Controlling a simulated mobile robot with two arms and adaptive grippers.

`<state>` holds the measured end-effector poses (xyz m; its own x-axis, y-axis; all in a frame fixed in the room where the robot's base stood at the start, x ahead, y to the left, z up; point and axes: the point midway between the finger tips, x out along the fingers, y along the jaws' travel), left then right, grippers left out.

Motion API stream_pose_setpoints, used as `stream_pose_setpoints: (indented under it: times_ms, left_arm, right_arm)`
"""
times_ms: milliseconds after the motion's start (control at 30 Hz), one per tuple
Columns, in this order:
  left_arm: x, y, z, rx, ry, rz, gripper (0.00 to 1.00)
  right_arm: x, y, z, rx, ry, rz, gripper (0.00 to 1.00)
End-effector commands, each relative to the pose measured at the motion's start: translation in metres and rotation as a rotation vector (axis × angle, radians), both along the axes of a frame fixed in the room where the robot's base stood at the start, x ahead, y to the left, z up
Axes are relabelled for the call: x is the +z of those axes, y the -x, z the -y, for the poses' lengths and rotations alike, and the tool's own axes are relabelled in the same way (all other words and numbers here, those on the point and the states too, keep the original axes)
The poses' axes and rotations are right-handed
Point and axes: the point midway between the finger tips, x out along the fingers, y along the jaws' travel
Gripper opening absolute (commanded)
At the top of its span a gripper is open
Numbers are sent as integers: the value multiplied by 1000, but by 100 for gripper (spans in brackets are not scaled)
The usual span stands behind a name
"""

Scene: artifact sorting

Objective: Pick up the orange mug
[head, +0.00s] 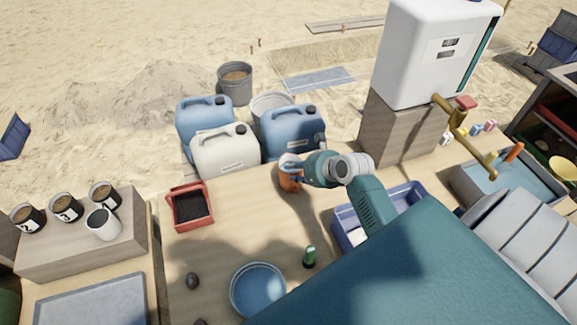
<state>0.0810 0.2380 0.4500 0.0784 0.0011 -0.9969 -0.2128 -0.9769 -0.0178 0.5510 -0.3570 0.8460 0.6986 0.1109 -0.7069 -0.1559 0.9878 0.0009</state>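The orange mug (288,182) stands on the wooden table (240,215), near its far edge, in front of the blue and white jerrycans. My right gripper (297,172) reaches in from the right and its fingers are at the mug's upper part, overlapping it in the view. The fingers are small and partly merge with the mug, so I cannot tell whether they are closed on it. Part of the mug is hidden behind the gripper. My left gripper is not in view.
A red tray of dark soil (175,208) stands to the left. A blue bowl (233,293) and a green object (309,257) are nearer me. A blue-purple crate (342,217) sits right of the mug, partly under my arm. Jerrycans (225,152) stand behind.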

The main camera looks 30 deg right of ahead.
Motion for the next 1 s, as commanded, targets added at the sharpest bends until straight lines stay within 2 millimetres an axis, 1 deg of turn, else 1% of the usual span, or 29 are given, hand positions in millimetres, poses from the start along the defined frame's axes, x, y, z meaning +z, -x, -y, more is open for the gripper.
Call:
stream_pose_setpoints:
  times_ms: [33,100,233,333,500,567,667,867,900,967,1000]
  left_arm:
    - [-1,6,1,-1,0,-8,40]
    - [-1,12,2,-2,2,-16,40]
    - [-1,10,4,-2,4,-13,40]
    - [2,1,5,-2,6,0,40]
    - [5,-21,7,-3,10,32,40]
    - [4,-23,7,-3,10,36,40]
    - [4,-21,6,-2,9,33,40]
    - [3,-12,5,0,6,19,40]
    - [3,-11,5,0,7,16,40]
    - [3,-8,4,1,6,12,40]
    - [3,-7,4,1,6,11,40]
  right_arm:
    - [-5,-6,-1,1,0,0,24]
    - [-11,-11,-1,1,1,-1,24]
    - [-17,-17,-3,1,1,0,24]
    - [-24,-23,-5,1,1,-1,24]
    - [-44,-41,-10,0,1,0,24]
    - [-49,-45,-10,0,2,-1,24]
    - [-53,-49,-11,0,1,0,24]
    - [-54,-50,-11,0,1,0,24]
    - [-54,-50,-11,0,1,1,22]
    - [-54,-50,-11,0,1,0,10]
    - [-54,-50,-11,0,1,0,2]
